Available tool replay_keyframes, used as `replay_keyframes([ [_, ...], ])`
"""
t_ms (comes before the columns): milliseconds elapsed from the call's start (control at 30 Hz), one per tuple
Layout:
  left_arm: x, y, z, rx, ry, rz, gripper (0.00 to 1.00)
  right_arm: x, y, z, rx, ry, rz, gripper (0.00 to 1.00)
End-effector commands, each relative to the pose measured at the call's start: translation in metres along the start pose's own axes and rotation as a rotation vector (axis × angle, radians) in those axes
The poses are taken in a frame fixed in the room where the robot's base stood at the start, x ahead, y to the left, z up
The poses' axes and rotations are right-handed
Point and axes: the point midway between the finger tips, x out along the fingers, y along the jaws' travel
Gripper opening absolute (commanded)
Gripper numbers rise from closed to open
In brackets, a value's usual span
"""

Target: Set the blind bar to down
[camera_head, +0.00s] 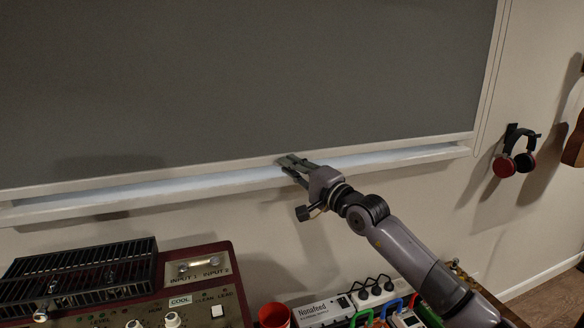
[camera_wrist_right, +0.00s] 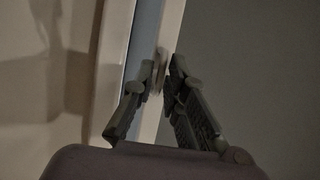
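The grey blind (camera_head: 240,75) covers most of the window in the head view. Its pale bar (camera_head: 400,142) runs along the lower edge, with a narrow bright gap between it and the sill. My right gripper (camera_head: 291,163) is at the bar, near its middle. In the right wrist view its fingers (camera_wrist_right: 162,72) close in on a small pale piece at the bar (camera_wrist_right: 152,120), with little or no space at the tips. The exact contact is dark and hard to see. My left gripper is not in view.
The white sill (camera_head: 130,199) lies just below the bar. Headphones (camera_head: 514,163) hang on the wall at right.

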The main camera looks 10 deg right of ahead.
Motion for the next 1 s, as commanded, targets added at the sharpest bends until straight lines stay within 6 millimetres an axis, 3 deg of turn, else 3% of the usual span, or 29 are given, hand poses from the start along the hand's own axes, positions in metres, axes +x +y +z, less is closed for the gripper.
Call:
replay_keyframes([
  [167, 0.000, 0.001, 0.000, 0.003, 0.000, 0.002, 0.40, 0.000, -0.001, 0.000, 0.000, -0.001, -0.001, 0.26],
  [533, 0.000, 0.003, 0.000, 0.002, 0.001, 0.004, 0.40, -0.007, 0.000, 0.001, 0.000, -0.002, -0.001, 0.26],
  [667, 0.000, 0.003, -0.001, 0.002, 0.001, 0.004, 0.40, -0.026, 0.000, 0.001, -0.002, -0.002, 0.000, 0.26],
  [1000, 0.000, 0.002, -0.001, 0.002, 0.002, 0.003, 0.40, -0.097, 0.001, 0.000, -0.001, -0.001, 0.002, 0.26],
])
